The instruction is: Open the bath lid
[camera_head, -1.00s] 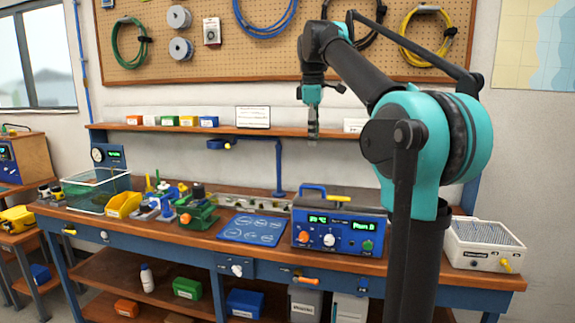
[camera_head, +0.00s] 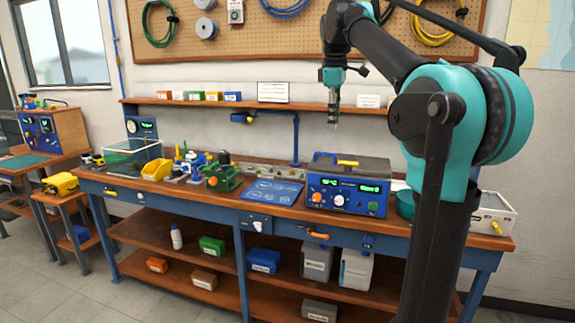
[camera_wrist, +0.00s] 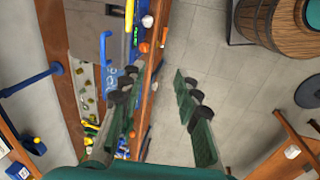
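The bath is a blue box with green displays and an orange knob (camera_head: 346,196) on the bench.
A clear tank (camera_head: 132,156), yellow bin (camera_head: 156,170) and green vise (camera_head: 222,178) stand left on the bench. A wall shelf (camera_head: 225,103) and blue stand arm (camera_head: 295,140) are behind. A white bin (camera_head: 492,220) is right.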

